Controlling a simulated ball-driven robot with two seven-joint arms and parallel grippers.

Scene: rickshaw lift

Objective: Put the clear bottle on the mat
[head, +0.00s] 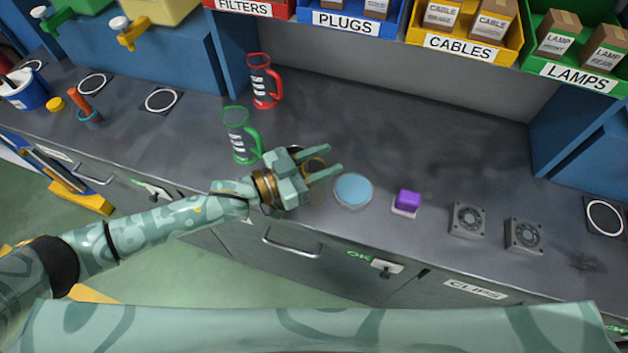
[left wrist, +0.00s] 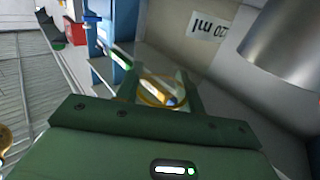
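My left gripper (head: 325,165) reaches in from the left over the front of the bench. Its two fingers stand apart on either side of a see-through round thing with an amber ring, seemingly the clear bottle (head: 314,167). The ring fills the gap between the fingers in the left wrist view (left wrist: 157,92); I cannot tell if they press on it. Its lower part is faint. A light blue disc (head: 353,190) lies just right of the gripper. Dark square mats with white rings lie at the left (head: 160,99) and far right (head: 604,217). My right gripper is out of view.
Labelled bins (head: 463,45) line the back. The bench's back middle is clear.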

